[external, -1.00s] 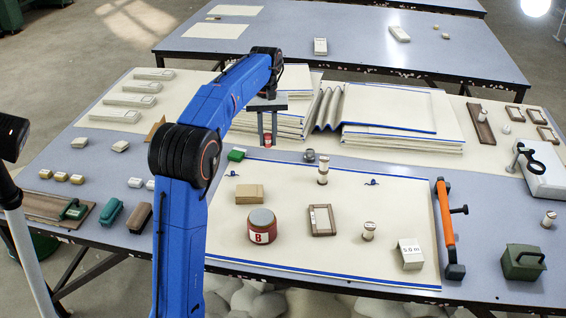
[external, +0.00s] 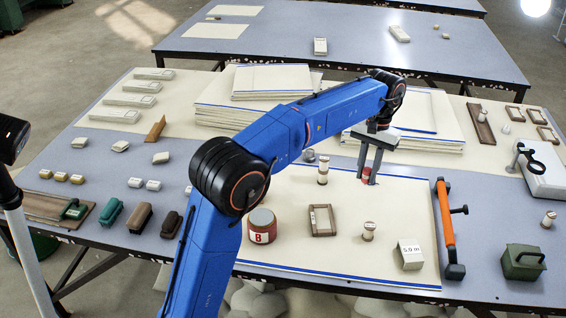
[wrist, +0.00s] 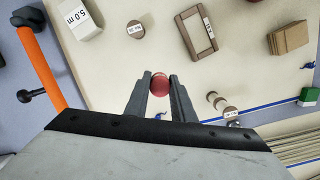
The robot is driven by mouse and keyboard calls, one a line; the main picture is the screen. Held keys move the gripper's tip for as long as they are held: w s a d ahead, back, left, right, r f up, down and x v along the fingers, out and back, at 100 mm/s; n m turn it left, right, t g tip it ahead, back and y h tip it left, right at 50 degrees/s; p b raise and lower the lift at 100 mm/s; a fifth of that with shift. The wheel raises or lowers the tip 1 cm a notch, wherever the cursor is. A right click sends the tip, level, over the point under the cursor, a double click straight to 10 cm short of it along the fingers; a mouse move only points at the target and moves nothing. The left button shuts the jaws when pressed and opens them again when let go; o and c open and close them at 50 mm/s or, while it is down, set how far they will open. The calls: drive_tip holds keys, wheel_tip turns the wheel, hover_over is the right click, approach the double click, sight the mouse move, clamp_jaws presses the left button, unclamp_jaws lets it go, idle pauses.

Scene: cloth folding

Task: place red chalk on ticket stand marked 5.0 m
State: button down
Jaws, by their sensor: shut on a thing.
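My gripper (external: 369,165) is shut on the red chalk (external: 366,173), a small round red piece, above the back part of the cream cloth. In the wrist view the red chalk (wrist: 160,84) sits between the two fingertips of my gripper (wrist: 159,82). The ticket stand marked 5.0 m (external: 410,255) is a small pale block at the front right of the cloth. It also shows at the upper left of the wrist view (wrist: 78,20). My gripper is apart from it, behind it and to its left. The stand's top looks empty.
A wooden frame (external: 322,221) and a red jar marked B (external: 262,226) lie further left. An orange-handled bar (external: 446,225) lies right of the cloth (external: 345,262). Folded cloth stacks (external: 420,140) stand behind.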

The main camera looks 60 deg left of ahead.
drive_tip(key=s+d+r+m, duration=0.1)
drive_tip(key=d+m, duration=0.4)
drive_tip(key=d, duration=1.6)
approach(410, 251)
drive_tip(key=shift+y, duration=0.3)
drive_tip(key=shift+s+d+f, duration=0.15)
drive_tip(key=shift+s+f, duration=0.05)
drive_tip(key=shift+f, duration=1.2)
drive_tip(key=shift+s+d+f, duration=0.1)
drive_tip(key=shift+s+f, duration=0.1)
drive_tip(key=shift+f, duration=1.25)
drive_tip(key=shift+f, duration=0.15)
drive_tip(key=c, duration=1.5)
unclamp_jaws()
